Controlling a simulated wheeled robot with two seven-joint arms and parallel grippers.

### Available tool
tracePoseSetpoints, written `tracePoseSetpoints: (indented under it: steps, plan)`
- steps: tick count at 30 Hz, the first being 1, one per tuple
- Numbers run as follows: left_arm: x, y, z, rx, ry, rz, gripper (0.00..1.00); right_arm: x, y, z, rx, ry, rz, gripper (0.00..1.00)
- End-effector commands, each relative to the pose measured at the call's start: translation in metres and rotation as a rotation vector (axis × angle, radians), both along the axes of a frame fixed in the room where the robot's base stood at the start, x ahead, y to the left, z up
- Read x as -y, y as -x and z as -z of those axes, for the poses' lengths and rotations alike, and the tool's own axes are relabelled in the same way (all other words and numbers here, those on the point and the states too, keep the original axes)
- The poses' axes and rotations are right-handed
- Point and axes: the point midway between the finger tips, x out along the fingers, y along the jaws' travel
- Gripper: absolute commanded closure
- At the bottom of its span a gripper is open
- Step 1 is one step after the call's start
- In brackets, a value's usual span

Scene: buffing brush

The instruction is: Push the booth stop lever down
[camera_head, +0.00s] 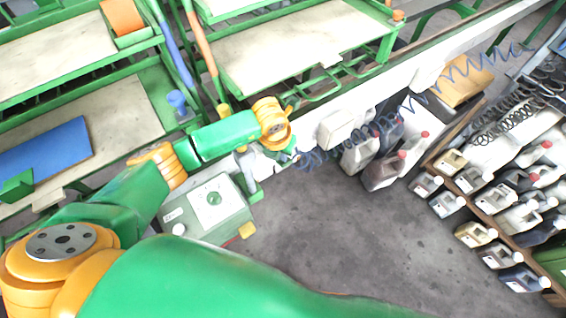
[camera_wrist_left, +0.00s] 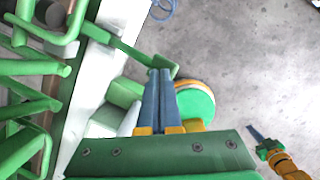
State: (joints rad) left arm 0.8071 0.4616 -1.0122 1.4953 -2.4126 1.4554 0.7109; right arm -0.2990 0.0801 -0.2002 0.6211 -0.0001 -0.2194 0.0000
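My left gripper (camera_head: 289,150) is at the end of my arm in the head view, beside the white rail, small and partly hidden by its own wrist. In the left wrist view its two blue-grey fingers (camera_wrist_left: 160,78) lie side by side, shut, with nothing seen between them. A thin green bar (camera_wrist_left: 128,48) runs from the white rail towards the fingertips; it may be the booth stop lever, but I cannot tell whether they touch. My right gripper (camera_wrist_left: 262,142) shows small at the lower right of the wrist view; its opening is unclear.
A grey-green box (camera_head: 208,207) with a white knob stands below my left forearm. Blue coiled hose (camera_head: 380,125) and several canisters (camera_head: 385,170) line the white rail (camera_head: 400,83). Green-framed tables (camera_head: 300,45) stand behind. The grey floor (camera_head: 330,235) is clear.

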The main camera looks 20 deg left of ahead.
Motion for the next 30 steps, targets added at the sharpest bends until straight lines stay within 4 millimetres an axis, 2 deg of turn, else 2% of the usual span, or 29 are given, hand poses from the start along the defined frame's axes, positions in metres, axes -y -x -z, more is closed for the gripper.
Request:
tracePoseSetpoints:
  steps: [12, 21, 27, 30]
  plan:
    - [0.000, -0.001, 0.003, 0.000, 0.000, 0.000, 1.00, 0.000, 0.001, 0.003, -0.002, 0.000, 0.000, 1.00]
    - [0.000, -0.001, 0.039, 0.000, 0.000, 0.000, 1.00, 0.000, 0.001, 0.038, -0.004, 0.001, 0.000, 1.00]
    - [0.000, 0.001, 0.030, 0.000, 0.000, 0.000, 1.00, 0.000, 0.001, 0.028, -0.004, 0.001, 0.000, 1.00]
    - [-0.002, 0.015, 0.019, -0.003, -0.001, 0.001, 1.00, 0.000, 0.002, 0.007, -0.004, 0.001, 0.000, 1.00]
